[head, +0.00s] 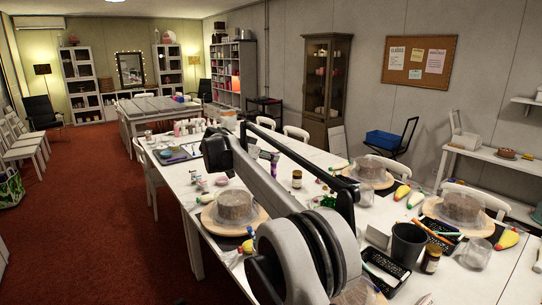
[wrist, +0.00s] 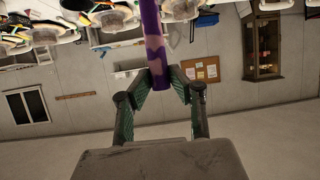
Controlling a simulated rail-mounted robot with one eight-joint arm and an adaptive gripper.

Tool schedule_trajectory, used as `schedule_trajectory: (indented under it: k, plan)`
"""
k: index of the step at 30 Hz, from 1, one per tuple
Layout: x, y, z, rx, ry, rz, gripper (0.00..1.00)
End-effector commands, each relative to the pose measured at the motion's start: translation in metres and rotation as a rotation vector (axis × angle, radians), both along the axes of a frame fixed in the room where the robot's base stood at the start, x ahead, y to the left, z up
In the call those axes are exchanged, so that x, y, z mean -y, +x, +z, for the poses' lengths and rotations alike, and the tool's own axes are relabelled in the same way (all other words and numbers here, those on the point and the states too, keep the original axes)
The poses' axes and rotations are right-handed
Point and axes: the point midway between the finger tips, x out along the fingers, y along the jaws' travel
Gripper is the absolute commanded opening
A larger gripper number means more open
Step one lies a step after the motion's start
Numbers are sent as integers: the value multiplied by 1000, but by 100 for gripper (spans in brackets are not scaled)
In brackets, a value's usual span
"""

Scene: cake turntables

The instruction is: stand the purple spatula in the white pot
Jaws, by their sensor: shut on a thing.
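In the wrist view my gripper (wrist: 161,82) is shut on the purple spatula (wrist: 153,38). The spatula runs from between the fingertips up past the top edge of the picture, so its far end is out of view. In the head view my arm crosses the middle, and I cannot make out the gripper clearly. A small white container (head: 377,237) stands on the near table left of a black cup, and another pale one (head: 229,121) is at the far end. I cannot tell which, if either, is the white pot.
The long white table (head: 212,262) is crowded with cakes on round turntables (head: 236,209), bottles, a black cup (head: 408,243), dark trays (head: 385,268) and yellow piping bags (head: 507,239). White chairs line its sides. Red carpet (head: 95,215) lies open at the left.

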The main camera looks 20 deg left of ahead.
Motion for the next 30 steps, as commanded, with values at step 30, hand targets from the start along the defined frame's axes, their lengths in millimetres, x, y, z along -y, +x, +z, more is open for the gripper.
schedule_trajectory:
  k: [30]
  plan:
    - [0, 0, -71, 0, 0, 0, 0]
